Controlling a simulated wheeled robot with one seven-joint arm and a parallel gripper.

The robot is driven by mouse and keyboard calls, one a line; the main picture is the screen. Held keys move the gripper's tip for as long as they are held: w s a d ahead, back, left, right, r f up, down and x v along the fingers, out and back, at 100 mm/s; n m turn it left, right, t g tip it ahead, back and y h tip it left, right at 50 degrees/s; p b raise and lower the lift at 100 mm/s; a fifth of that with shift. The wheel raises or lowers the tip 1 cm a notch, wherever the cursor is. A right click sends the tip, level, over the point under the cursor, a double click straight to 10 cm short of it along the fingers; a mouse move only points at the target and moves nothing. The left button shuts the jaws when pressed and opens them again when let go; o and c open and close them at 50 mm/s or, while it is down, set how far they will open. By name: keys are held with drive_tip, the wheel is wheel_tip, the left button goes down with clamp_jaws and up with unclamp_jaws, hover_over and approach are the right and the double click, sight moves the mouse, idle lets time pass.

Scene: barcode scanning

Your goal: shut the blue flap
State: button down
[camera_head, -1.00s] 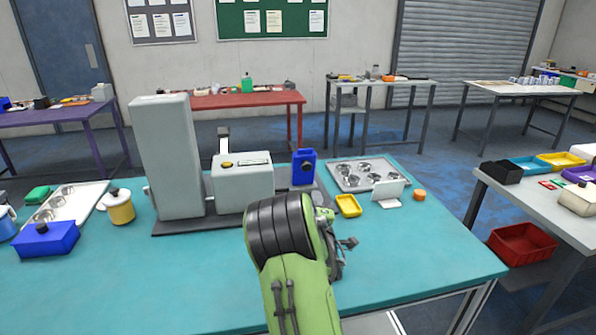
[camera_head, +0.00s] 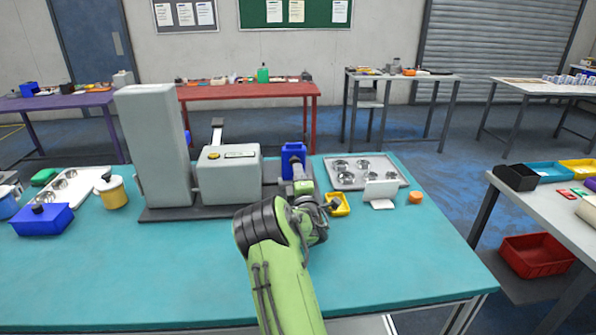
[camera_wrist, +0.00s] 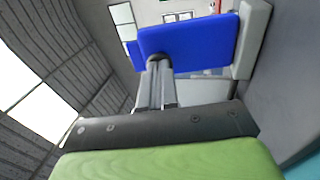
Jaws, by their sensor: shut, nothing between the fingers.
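The blue flap (camera_head: 293,152) stands up at the right end of the grey machine (camera_head: 228,176) on the teal table. In the wrist view the blue flap (camera_wrist: 205,40) is a flat blue panel beside a light grey part, with a dark round knob (camera_wrist: 157,61) on its face. My gripper (camera_head: 300,182) is just in front of the flap in the head view and covers its lower part. In the wrist view my gripper's fingers (camera_wrist: 154,80) are together and empty, with their tips at the knob. I cannot tell whether they touch it.
A tall grey column (camera_head: 152,145) stands left of the machine. A metal tray with round cups (camera_head: 345,181), a yellow dish (camera_head: 340,205), a white stand (camera_head: 381,194) and an orange piece (camera_head: 415,198) lie to the right. A blue box (camera_head: 42,220) is far left.

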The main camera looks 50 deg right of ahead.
sight(296, 148)
drive_tip(key=shift+w+d, duration=0.2)
drive_tip(key=shift+r, duration=0.15)
drive_tip(key=p, duration=0.2)
drive_tip(key=r+p, duration=0.1)
drive_tip(key=shift+w+d+r+p, duration=0.1)
drive_tip(key=shift+w+p, duration=0.15)
drive_tip(key=shift+p, duration=0.1)
drive_tip(key=r+g+p, duration=0.1)
drive_tip(key=p, duration=0.2)
drive_tip(key=w+y+p, duration=0.1)
drive_tip(key=p, duration=0.2)
drive_tip(key=shift+d+r+g, duration=0.35)
drive_tip(key=shift+d+g, duration=0.05)
drive_tip(key=w+d+r+g+y+p, duration=0.1)
drive_tip(key=p, duration=0.5)
drive_tip(key=shift+w+r, duration=0.1)
drive_tip(key=shift+w+d+r+g+y+p, duration=0.25)
drive_tip(key=shift+w+d+g+y+p, duration=0.4)
drive_tip(key=shift+p, duration=0.5)
drive_tip(key=r+b+x, duration=0.1)
drive_tip(key=b+x, duration=0.2)
drive_tip(key=x, duration=0.5)
drive_tip(key=shift+d+r+g, duration=0.25)
drive_tip(key=shift+g, duration=0.1)
